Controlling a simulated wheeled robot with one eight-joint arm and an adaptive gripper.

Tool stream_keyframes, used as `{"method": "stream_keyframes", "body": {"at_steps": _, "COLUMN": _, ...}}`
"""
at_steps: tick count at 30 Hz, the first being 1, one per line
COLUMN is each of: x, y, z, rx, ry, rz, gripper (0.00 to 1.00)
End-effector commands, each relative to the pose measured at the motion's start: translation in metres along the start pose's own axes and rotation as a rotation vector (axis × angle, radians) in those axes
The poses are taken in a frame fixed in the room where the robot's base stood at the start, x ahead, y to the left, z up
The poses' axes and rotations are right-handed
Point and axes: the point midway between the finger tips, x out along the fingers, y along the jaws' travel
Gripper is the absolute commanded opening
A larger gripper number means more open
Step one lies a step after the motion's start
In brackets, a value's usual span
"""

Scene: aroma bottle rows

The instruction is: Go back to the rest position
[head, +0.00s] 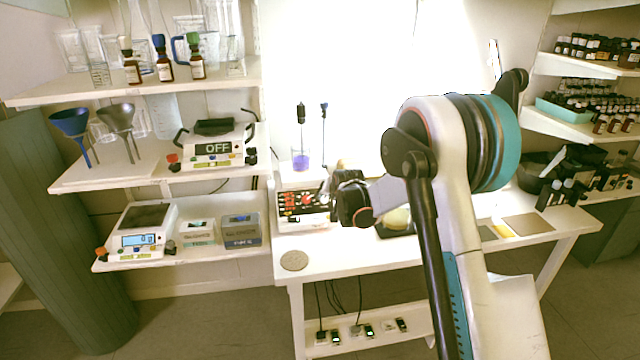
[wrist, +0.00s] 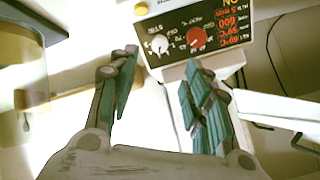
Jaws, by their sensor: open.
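My gripper (head: 345,197) is in the middle of the head view, in front of a stirrer hot plate (head: 302,203) on the white table (head: 350,255). In the wrist view my gripper (wrist: 160,66) has its two fingers spread apart, with nothing between them. The hot plate's dark control panel (wrist: 185,40), with a white knob, a red knob and red digits, shows just beyond the fingertips. I cannot tell the exact gap to it. My arm hides part of the table's middle and right.
A beaker with purple liquid (head: 300,160) stands at the back of the hot plate. A round disc (head: 294,260) lies on the table's front left. Shelves (head: 170,180) with scales and glassware are at the left. Shelves of small bottles (head: 575,125) are at the right.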

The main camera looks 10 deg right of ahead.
Motion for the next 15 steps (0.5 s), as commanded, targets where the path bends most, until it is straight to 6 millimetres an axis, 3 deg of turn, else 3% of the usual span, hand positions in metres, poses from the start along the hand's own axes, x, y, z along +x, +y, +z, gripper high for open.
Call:
{"method": "stream_keyframes", "body": {"at_steps": 5, "x": -0.039, "y": -0.006, "z": -0.008, "rx": -0.031, "ry": -0.012, "rz": 0.007, "gripper": 0.45}}
{"method": "stream_keyframes", "body": {"at_steps": 15, "x": -0.169, "y": -0.01, "z": -0.011, "rx": -0.143, "ry": -0.054, "rz": 0.03, "gripper": 0.45}}
